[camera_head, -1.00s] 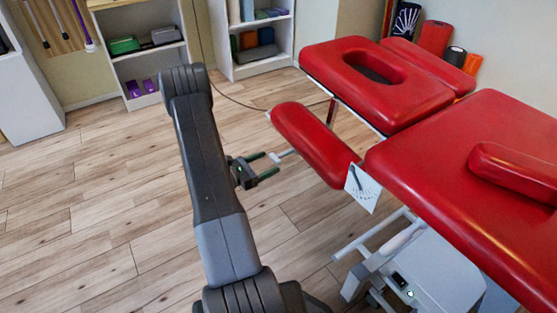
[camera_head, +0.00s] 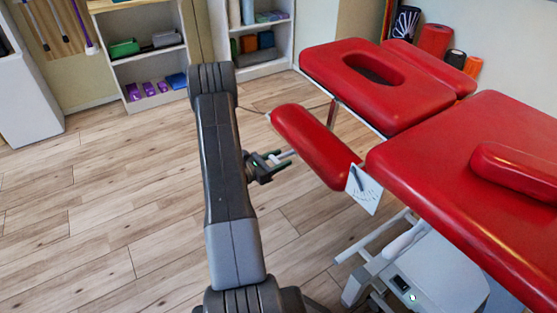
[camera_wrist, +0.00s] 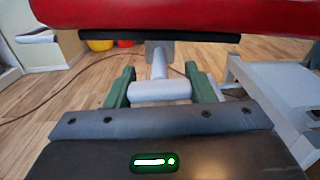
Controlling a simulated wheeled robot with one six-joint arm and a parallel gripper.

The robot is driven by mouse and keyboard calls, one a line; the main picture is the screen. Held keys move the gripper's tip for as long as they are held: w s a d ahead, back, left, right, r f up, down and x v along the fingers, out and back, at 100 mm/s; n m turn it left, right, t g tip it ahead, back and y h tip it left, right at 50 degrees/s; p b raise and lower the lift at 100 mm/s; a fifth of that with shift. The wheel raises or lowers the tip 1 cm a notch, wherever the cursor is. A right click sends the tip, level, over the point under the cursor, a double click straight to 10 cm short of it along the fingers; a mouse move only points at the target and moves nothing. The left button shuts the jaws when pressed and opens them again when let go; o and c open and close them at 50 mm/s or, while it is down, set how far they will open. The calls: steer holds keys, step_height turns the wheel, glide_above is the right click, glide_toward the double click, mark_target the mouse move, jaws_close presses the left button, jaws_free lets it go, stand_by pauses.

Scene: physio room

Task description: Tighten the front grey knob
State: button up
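The grey knob (camera_wrist: 160,90) is a T-shaped bar on a stem under the red side pad (camera_head: 314,144) of the treatment table. In the head view the knob (camera_head: 287,153) shows small at the pad's left side. My gripper (camera_head: 285,157) reaches it from the left. In the wrist view the green fingers of my gripper (camera_wrist: 161,88) stand at both ends of the bar, with no clear gap on either side. The stem runs up from the bar to a dark plate beneath the pad. The fingers' contact faces are hidden.
A white card with a dark pointer (camera_head: 363,188) hangs at the pad's near end. The red table top (camera_head: 465,150) and its pale metal base (camera_head: 425,285) fill the right. Shelves (camera_head: 150,75) stand at the back. The wooden floor at left is clear.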

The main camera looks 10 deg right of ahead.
steer(key=shift+f+m+b, duration=0.15)
steer(key=shift+m+b, duration=0.25)
steer(key=shift+b, duration=0.15)
steer(key=shift+c, duration=0.2)
steer(key=shift+m, duration=0.3)
steer(key=o, duration=1)
steer(key=shift+a, duration=0.1)
steer(key=p+v, duration=0.3)
steer(key=v, duration=1)
steer(key=shift+s+a, duration=0.1)
steer(key=shift+a, duration=0.2)
steer(key=shift+d, duration=0.15)
